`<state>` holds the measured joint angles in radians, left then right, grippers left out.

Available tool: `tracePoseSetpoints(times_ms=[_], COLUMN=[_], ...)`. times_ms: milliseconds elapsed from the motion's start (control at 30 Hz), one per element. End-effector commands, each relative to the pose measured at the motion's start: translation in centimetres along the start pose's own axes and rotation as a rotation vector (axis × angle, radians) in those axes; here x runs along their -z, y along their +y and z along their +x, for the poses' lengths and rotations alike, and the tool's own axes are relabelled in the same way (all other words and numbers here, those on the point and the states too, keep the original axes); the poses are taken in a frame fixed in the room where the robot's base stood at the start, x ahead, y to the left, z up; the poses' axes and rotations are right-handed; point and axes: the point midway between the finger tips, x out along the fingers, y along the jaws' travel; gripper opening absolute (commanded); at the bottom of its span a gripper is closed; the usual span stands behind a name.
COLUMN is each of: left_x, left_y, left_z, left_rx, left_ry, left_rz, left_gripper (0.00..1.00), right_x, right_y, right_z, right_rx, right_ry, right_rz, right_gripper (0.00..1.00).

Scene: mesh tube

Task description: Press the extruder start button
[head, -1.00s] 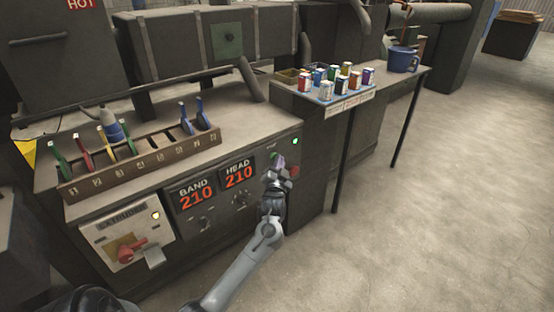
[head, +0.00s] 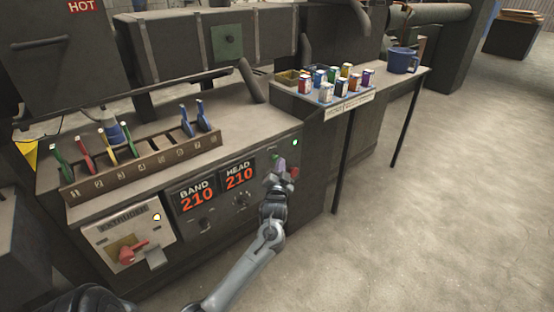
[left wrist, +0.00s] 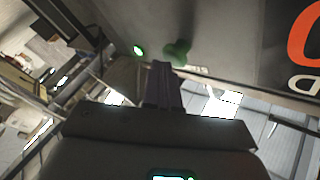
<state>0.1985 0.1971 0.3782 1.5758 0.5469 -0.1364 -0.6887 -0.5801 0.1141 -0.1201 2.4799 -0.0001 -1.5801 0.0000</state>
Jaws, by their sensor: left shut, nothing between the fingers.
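The green start button (head: 275,156) is on the dark front panel of the extruder, right of the HEAD display. A lit green lamp (head: 295,142) is above and to its right, and a red button (head: 294,172) is below right. My left gripper (head: 281,165) is shut and empty, with its tip at the panel just beside and below the green button. In the left wrist view the shut fingers (left wrist: 163,80) point at the panel close to the green button (left wrist: 178,51), near its lower left. I cannot tell whether they touch it. My right gripper is not in view.
The BAND and HEAD displays (head: 239,176) read 210. The extruder switch box (head: 128,243) with a red handle is at lower left. A slotted rack (head: 140,165) of coloured-handled tools stands on top. The floor at right is clear.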

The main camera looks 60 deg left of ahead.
Motion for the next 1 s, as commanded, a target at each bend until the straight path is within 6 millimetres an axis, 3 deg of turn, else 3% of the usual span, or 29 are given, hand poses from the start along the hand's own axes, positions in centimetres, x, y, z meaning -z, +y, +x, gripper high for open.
tracePoseSetpoints(times_ms=[733,1000], left_x=[1.0,2.2], left_y=[0.7,1.7], left_z=[-1.1,-2.6], left_rx=[-0.001,-0.002], left_ry=[0.002,0.001], left_rz=[0.0,-0.001], left_gripper=[0.0,0.0], right_x=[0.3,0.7], right_y=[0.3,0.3], right_z=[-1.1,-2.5], right_rx=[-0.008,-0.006], right_ry=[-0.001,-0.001], right_rz=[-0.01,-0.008], right_gripper=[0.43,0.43])
